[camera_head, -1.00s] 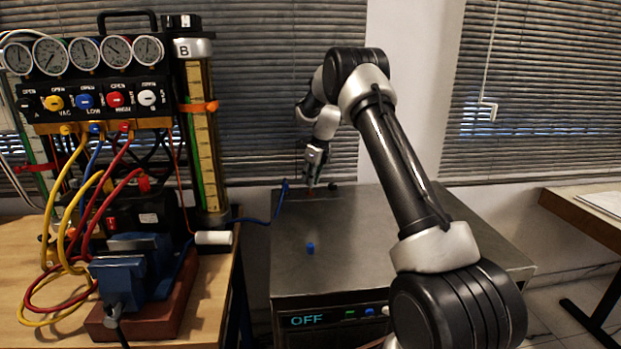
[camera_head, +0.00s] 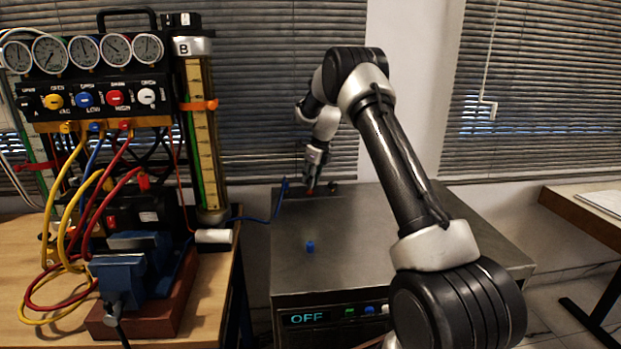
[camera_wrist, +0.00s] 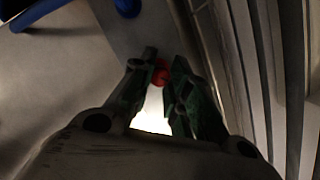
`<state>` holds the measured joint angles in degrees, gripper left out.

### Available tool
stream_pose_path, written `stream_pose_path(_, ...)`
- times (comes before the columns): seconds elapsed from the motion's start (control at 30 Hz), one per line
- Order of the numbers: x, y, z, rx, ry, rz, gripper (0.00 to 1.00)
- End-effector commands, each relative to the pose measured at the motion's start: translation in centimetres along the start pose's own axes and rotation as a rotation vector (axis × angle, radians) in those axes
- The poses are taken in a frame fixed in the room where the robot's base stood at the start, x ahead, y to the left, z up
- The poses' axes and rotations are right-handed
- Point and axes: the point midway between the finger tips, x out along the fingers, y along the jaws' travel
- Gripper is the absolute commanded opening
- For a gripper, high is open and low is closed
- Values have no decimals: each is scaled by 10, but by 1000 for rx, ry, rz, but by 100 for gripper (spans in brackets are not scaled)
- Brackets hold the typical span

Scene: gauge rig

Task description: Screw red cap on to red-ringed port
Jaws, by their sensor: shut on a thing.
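My gripper (camera_head: 312,186) is at the back of the grey metal cabinet's top (camera_head: 345,235), pointing down. It is shut on the red cap (camera_wrist: 161,72), which shows between the fingertips in the wrist view. In the head view only a small bit of red shows at the fingertips. The red-ringed port cannot be told apart from the cap; the fingers hide what lies under it.
A small blue cap (camera_head: 310,246) stands on the cabinet top nearer the front. A blue hose (camera_head: 262,219) ends left of my gripper. A dark round fitting (camera_head: 333,187) is just right of it. The gauge rig (camera_head: 95,90) and blue vise (camera_head: 130,270) stand at left.

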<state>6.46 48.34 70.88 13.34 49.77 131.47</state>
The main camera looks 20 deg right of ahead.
Motion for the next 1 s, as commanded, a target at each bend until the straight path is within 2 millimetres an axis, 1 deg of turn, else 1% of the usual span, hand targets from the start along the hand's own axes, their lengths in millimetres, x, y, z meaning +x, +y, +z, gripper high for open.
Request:
stream_pose_path(0.5, 14, 0, -4, 0, 0, -1, 6)
stream_pose_path(1.0, 16, 0, -4, 0, 0, 0, 6)
